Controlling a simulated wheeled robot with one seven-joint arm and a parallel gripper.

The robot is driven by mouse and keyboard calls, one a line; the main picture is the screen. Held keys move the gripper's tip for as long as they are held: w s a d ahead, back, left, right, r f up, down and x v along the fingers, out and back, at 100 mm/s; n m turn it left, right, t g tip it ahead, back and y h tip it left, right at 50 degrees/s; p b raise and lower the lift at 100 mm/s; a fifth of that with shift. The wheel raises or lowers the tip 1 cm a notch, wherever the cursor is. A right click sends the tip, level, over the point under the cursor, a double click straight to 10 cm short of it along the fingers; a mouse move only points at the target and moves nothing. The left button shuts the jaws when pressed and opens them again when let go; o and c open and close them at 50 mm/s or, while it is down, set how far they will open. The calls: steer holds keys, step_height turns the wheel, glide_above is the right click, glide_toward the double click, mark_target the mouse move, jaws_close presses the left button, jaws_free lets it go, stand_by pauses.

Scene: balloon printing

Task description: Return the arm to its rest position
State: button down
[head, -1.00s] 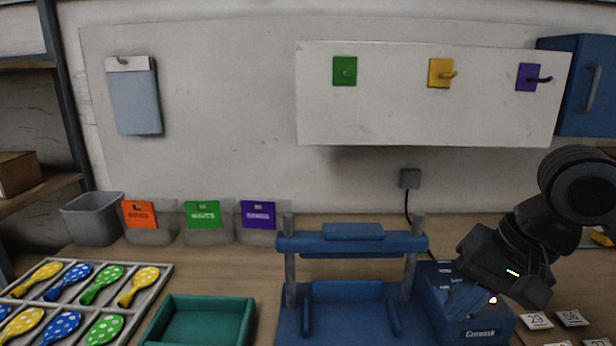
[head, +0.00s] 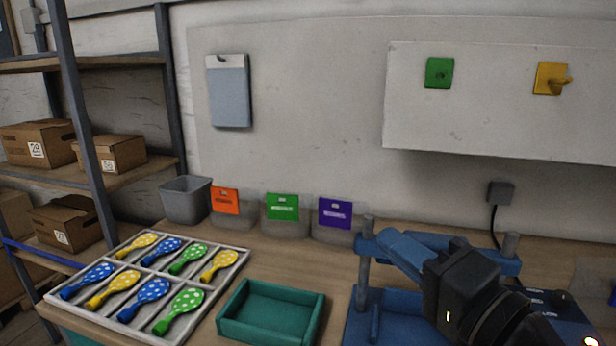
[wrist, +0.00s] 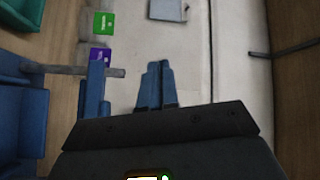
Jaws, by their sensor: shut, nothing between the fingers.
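My arm ends at the lower right of the head view, over the blue press (head: 375,308). My gripper (head: 388,238) points up and to the left there, its blue fingers overlapping the press's top bar in the picture. In the wrist view my gripper (wrist: 155,66) shows its two blue fingers side by side, shut with nothing between them. The wall lies beyond the fingertips. I cannot tell the exact gap between gripper and press.
A green tray (head: 230,325) and a divided tray (head: 130,250) of dotted balloons are at the left. A grey bin (head: 186,200) and several card-labelled clear bins stand at the wall. A shelf (head: 120,180) with boxes is at far left. Hooks hang on a white board (head: 500,120).

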steer(key=s+d+f+m+h, duration=0.1)
steer(key=s+d+f+h, duration=0.1)
steer(key=s+f+h, duration=0.55)
steer(key=s+d+f+h, duration=0.2)
steer(key=s+f, duration=0.8)
steer(key=s, duration=0.2)
steer(key=s+d+n, duration=0.3)
steer(key=s+n, duration=0.1)
steer(key=s, duration=0.5)
steer(key=s+d+f+n+g, duration=0.1)
steer(key=s+d+n, duration=0.2)
steer(key=s+n, duration=0.2)
steer(key=s, duration=0.3)
steer(key=shift+s+d+f+g, duration=0.15)
steer(key=shift+s+d+g, duration=0.15)
steer(key=shift+s, duration=0.05)
steer(key=c, duration=1.8)
jaws_free()
